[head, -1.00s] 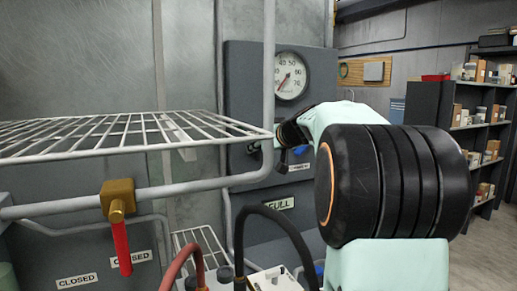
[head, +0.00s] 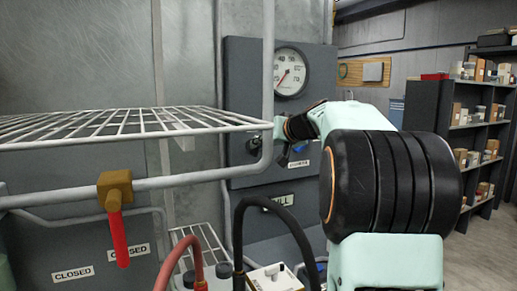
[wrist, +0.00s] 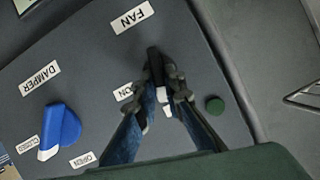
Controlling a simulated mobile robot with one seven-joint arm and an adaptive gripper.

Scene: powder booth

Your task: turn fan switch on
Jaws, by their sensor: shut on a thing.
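In the head view my gripper (head: 284,150) is at the grey control panel (head: 240,80), under the round gauge (head: 290,72), and the switch is hard to make out.
The blue damper knob (wrist: 60,128) and a green button (wrist: 214,104) flank the fan switch. In the head view a wire rack (head: 130,125) and its pipe frame stand close in front of the panel. A red-handled valve (head: 118,225) hangs at left; shelves (head: 480,140) stand at right.

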